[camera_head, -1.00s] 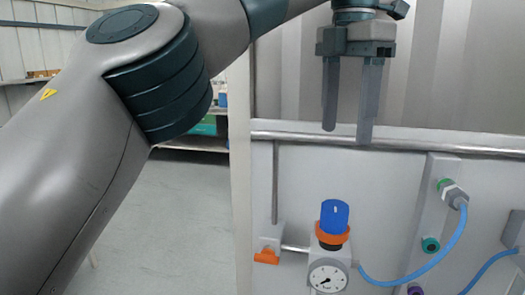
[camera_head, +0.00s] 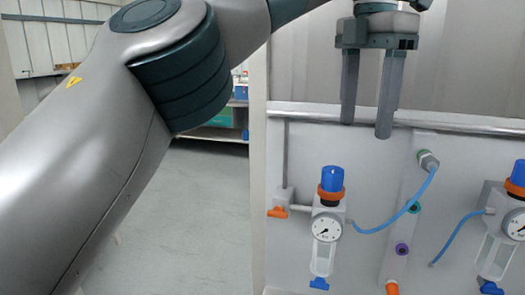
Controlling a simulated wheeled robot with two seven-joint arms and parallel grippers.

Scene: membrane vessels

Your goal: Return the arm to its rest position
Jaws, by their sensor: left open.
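My left arm comes in from the left across the top of the head view. My left gripper (camera_head: 366,128) hangs at the upper right with its two fingers pointing down. The fingers are apart and nothing is between them. The fingertips show in front of the metal rail, above the panel's fittings, and appear clear of them. My right gripper does not show.
A pale panel (camera_head: 345,160) carries a pressure regulator with a blue knob (camera_head: 332,178), a gauge (camera_head: 326,229) and an orange valve handle (camera_head: 277,212). A second regulator (camera_head: 505,222) stands at the right edge. A blue tube (camera_head: 405,210) loops between fittings. Open floor (camera_head: 195,215) lies at left.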

